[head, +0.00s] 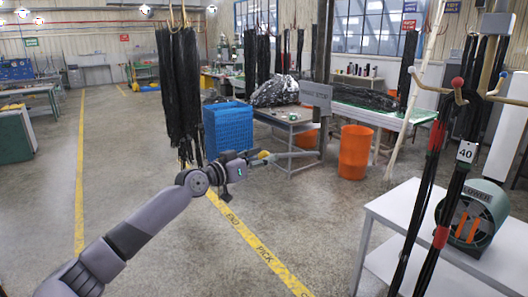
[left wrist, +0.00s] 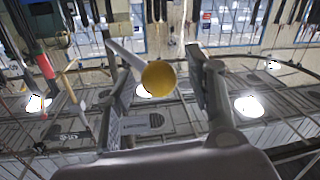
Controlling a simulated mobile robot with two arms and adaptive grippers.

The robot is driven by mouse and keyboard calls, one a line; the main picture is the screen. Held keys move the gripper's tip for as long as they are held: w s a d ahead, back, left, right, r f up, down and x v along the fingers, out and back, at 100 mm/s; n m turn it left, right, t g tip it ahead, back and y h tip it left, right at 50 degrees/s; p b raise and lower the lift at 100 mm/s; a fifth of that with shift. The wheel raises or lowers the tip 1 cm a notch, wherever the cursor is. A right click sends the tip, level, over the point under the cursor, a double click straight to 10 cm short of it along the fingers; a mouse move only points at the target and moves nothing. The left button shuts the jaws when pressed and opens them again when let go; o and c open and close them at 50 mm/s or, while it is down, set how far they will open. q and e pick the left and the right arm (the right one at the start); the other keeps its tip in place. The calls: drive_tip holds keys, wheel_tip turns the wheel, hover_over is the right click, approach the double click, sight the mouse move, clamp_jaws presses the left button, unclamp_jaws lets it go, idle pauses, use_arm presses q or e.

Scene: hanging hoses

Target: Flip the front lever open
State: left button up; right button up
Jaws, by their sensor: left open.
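The front lever (head: 292,155) is a thin grey bar with a yellow ball knob (head: 264,155) at its left end. In the head view it reaches left from a grey post with a sign. My left gripper (head: 250,160) is at the knob end. In the left wrist view the yellow knob (left wrist: 158,77) sits between the two spread fingers of my left gripper (left wrist: 157,70), with the grey lever bar (left wrist: 124,54) running up-left behind it. The fingers look apart from the knob; contact cannot be told. My right gripper is not in view.
Black hoses (head: 180,90) hang left of the post. A blue crate (head: 228,128) and a grey table (head: 285,122) stand behind the lever. An orange bin (head: 355,152) is at the right. A white table (head: 400,200) and a hose rack are nearer right. Open floor lies left.

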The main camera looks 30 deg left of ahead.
use_arm(q)
drive_tip(key=shift+w+d, duration=0.1)
drive_tip(key=shift+w, duration=0.3)
drive_tip(key=shift+s, duration=0.1)
clamp_jaws()
idle(0.3)
drive_tip(key=shift+r, duration=0.1)
